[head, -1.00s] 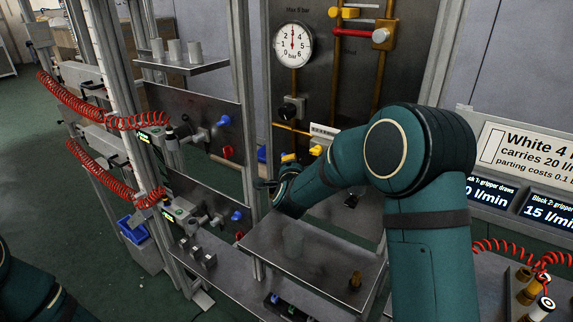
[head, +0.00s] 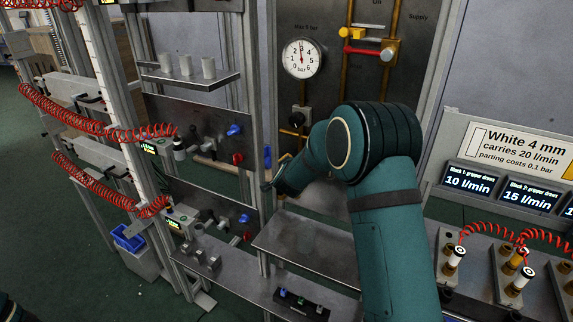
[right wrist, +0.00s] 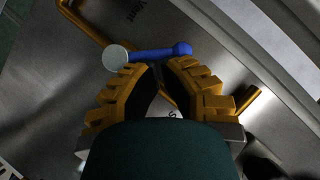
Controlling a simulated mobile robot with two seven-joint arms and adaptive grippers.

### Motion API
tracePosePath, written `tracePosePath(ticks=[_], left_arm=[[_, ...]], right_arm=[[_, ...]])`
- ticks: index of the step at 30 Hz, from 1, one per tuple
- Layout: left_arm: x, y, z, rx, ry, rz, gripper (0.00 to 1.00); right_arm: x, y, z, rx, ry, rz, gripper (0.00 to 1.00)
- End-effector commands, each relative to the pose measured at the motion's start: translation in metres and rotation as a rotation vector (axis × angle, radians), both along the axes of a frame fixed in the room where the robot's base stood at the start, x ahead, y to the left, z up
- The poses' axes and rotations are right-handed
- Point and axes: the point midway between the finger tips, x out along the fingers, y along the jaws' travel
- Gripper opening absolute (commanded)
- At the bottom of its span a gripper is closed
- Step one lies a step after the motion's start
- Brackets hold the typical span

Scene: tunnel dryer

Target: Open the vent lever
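The vent lever is blue. In the right wrist view its blue bar (right wrist: 155,54) runs from a round grey hub on the left to a blue knob on the right, beside upside-down lettering on a metal panel. The yellow fingers of my right gripper (right wrist: 158,68) are apart, with their tips right at the bar; I cannot tell whether they touch it. In the head view a blue piece (head: 267,156), likely this lever, shows beside the grey post. My right gripper (head: 268,186) is small and mostly hidden there by its own arm. My left gripper is not in view.
A pressure gauge (head: 302,58) reads near 3 on the panel. A yellow pipe (right wrist: 88,22) lies close to the lever. A grey shelf (head: 300,238) sits below my right arm. Red coiled hoses (head: 85,118) hang at the left; grey cups stand on an upper shelf (head: 190,80).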

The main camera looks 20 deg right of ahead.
Motion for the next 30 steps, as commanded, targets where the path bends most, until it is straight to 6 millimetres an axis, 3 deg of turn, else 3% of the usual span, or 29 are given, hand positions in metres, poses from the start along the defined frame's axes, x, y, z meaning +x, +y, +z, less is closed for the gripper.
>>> tracePosePath(ticks=[4,14,30], left_arm=[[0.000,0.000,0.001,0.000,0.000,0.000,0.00],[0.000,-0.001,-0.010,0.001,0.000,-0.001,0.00],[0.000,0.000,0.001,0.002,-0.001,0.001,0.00]], right_arm=[[0.004,-0.006,-0.002,0.000,-0.002,-0.002,0.00],[0.014,0.001,-0.010,0.002,-0.003,0.000,0.00],[0.013,0.000,0.005,0.002,-0.004,0.000,0.00]])
